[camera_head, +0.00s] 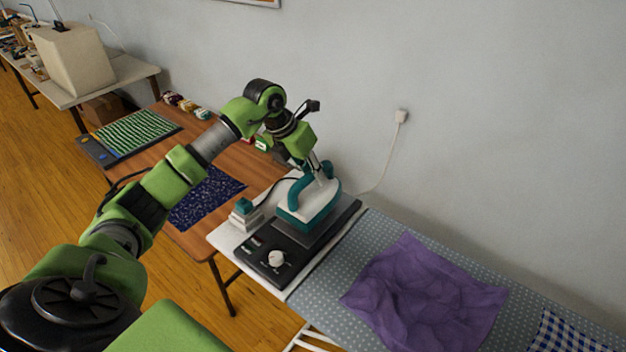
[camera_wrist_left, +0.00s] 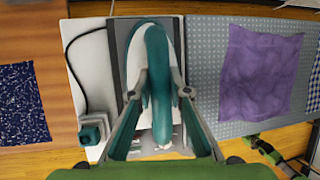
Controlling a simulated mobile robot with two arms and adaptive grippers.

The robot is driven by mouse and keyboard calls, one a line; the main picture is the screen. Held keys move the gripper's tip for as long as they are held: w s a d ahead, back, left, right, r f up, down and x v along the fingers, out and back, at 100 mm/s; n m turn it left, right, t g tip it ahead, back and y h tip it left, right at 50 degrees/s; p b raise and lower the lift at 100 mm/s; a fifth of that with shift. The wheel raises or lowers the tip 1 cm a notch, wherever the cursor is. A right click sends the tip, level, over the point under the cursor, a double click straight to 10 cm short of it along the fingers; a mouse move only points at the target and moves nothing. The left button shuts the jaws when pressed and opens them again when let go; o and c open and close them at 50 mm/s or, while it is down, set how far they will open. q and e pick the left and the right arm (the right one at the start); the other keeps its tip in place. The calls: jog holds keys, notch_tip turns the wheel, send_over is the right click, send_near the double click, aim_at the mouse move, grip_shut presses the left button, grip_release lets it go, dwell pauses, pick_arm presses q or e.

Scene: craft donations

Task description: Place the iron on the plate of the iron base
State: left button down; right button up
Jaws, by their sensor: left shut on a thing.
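The teal and white iron (camera_head: 311,203) is upright and level over the plate of the iron base (camera_head: 335,228), a black base with a white knob (camera_head: 277,258) at its near end. My left gripper (camera_head: 318,172) is shut on the iron's handle from above. The left wrist view shows the teal handle of the iron (camera_wrist_left: 158,75) between the two fingers (camera_wrist_left: 160,95). The iron covers most of the plate. I cannot tell whether its sole touches the plate or hovers just above it.
A small teal and white block (camera_head: 244,214) with a dark cord stands left of the base on the white board. A purple cloth (camera_head: 425,293) lies on the dotted ironing board (camera_head: 322,282) to the right. Dark blue fabric (camera_head: 205,197) lies on the wooden table to the left.

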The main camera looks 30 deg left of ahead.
aim_at(313, 188)
pick_arm(q)
jog(key=shift+w+a+f, duration=0.1)
jog(key=shift+w+a, duration=0.1)
jog(key=shift+f+p, duration=0.95)
jog(key=shift+f, duration=0.55)
jog(key=shift+f, duration=0.2)
jog(key=c, duration=1.9)
grip_release()
jog(key=shift+f, duration=0.1)
jog(key=shift+s, duration=0.15)
